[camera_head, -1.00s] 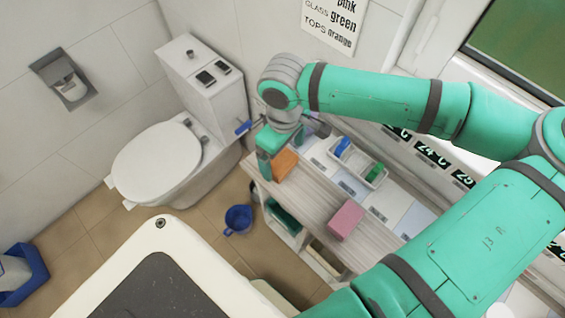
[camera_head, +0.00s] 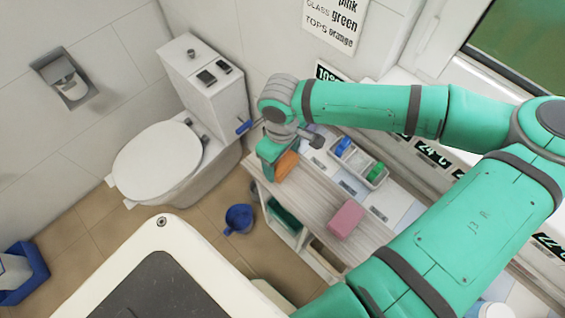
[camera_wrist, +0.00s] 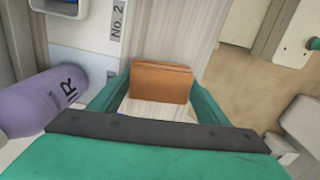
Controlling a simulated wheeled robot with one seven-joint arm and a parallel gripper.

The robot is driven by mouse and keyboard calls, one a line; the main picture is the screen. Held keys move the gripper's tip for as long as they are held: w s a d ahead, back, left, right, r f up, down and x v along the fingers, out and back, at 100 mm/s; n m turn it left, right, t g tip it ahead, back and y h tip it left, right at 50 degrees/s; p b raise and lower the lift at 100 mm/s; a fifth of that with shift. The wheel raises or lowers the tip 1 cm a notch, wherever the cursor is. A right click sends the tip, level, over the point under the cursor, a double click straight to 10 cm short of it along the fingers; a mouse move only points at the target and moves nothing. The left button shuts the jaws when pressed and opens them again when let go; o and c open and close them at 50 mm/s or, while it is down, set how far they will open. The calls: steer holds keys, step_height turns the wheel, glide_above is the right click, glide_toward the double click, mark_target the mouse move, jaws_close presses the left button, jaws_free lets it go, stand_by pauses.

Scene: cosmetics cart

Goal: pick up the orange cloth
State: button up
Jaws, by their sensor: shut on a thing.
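The orange cloth (camera_head: 287,166) is a folded, block-like piece at the far left end of the wooden cart top (camera_head: 312,196). My gripper (camera_head: 272,158) is over that end, its teal body covering part of the cloth. In the wrist view the cloth (camera_wrist: 161,82) sits between the two teal fingers of my gripper (camera_wrist: 160,88), which are shut on it. Pale wood shows just below it in that view. I cannot tell whether the cloth is clear of the cart top.
A pink block (camera_head: 346,219) lies further along the cart. A white tray (camera_head: 372,184) with blue and green items stands behind. A purple bottle (camera_wrist: 40,101) is close left of my gripper. The toilet (camera_head: 165,160) and a blue bucket (camera_head: 239,218) stand nearby.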

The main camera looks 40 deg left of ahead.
steer(key=shift+d+r, duration=0.1)
steer(key=shift+r, duration=0.05)
steer(key=shift+w+r, duration=0.1)
steer(key=shift+r, duration=0.5)
steer(key=s+a+r, duration=0.1)
steer(key=s+r, duration=1)
steer(key=s, duration=0.3)
steer(key=shift+a+r, duration=0.15)
steer(key=shift+r, duration=0.15)
steer(key=o, duration=0.3)
steer(key=shift+c, duration=0.9)
